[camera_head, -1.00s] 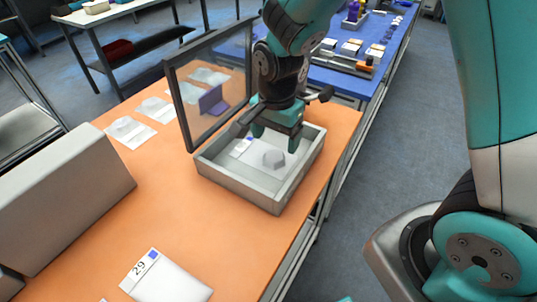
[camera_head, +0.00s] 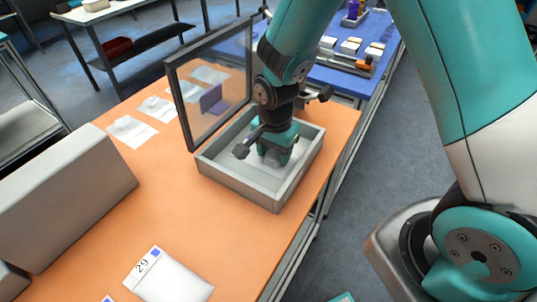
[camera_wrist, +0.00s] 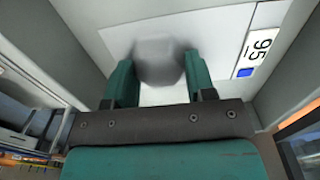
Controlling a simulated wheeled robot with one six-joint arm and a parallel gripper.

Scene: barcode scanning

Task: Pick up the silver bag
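A pale bag (camera_wrist: 120,42) with a grey hexagonal lump (camera_wrist: 158,60) and a blue-marked label reading 95 (camera_wrist: 260,48) lies flat in the wrist view. It rests inside a grey open box (camera_head: 237,183) on the orange table. In the head view my gripper mostly hides this bag. My gripper (camera_head: 275,158) is down inside the box, pointing downward. In the wrist view its two green fingers (camera_wrist: 158,72) are apart, one on each side of the lump. I cannot tell whether they touch it.
The box's glass lid (camera_head: 212,85) stands raised at its left. A white packet marked 29 (camera_head: 172,280) lies at the table front. More pale packets (camera_head: 132,132) lie behind the lid. A large grey block (camera_head: 65,200) stands at left.

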